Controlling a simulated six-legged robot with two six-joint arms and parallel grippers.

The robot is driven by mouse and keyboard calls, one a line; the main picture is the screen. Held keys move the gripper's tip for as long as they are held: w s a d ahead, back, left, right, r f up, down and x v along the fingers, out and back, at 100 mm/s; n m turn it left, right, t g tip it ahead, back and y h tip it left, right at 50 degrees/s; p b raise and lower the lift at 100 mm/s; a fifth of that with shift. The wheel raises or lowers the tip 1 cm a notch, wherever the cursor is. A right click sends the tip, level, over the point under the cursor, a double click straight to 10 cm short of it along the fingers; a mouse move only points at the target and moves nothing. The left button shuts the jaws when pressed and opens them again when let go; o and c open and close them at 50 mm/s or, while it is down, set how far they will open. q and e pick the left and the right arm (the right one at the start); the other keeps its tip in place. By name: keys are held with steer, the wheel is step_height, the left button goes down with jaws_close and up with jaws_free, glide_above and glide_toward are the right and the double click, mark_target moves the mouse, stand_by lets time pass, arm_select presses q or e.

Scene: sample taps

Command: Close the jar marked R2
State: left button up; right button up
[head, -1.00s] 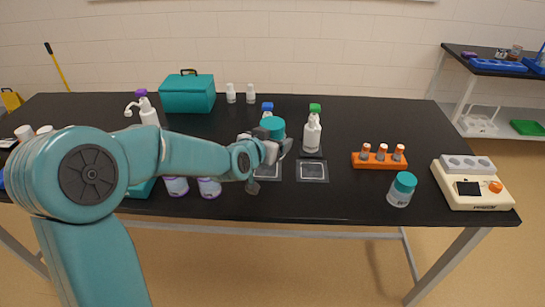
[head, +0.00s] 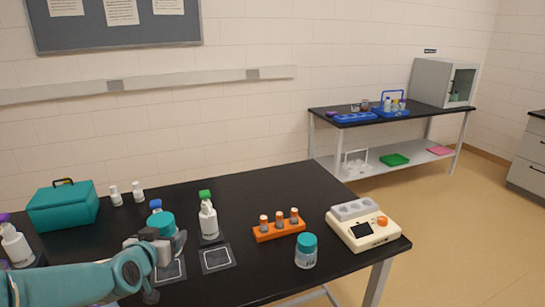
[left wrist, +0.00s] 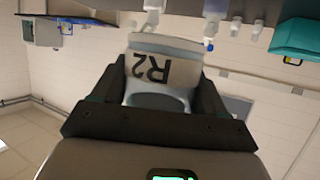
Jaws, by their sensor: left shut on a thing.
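My left gripper (head: 152,250) comes in from the left and is shut on a jar (head: 168,252) above the left dark mat (head: 172,272). A teal lid (head: 161,222) shows at the top of this jar; I cannot tell whether it is tight. In the left wrist view the jar (left wrist: 155,72) stands between the two fingers of the gripper (left wrist: 158,90), with its R2 label upside down in the picture. The gripper hides much of the jar in the head view. My right gripper is not in view.
Close by stand a white bottle (head: 208,222), a right mat (head: 217,259), an orange rack (head: 279,230) with vials and another teal-lidded jar (head: 306,252). A cream device (head: 363,228) sits at the table's right end. A teal case (head: 63,207) stands at the left.

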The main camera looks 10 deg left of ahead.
arm_select(q)
steer(key=s+d+f+h, duration=0.1)
steer(key=s+d+f, duration=0.2)
steer(key=d, duration=0.5)
steer(key=s+d+f+m, duration=0.1)
steer(key=s+d+f, duration=0.3)
steer(key=d+f, duration=0.2)
steer(key=shift+d+m+h, duration=0.3)
steer(key=shift+d+h, duration=0.1)
steer(key=shift+d, duration=0.5)
steer(key=shift+f, duration=0.1)
steer(key=s+d+f+m+g+h, duration=0.2)
steer(key=d+f+m+h, duration=0.6)
steer(key=d, duration=0.7)
step_height(320, 180, down, 2)
steer(key=shift+s+f+g+h, duration=0.1)
steer(key=shift+s+g+h, duration=0.3)
steer(key=shift+s, duration=0.25)
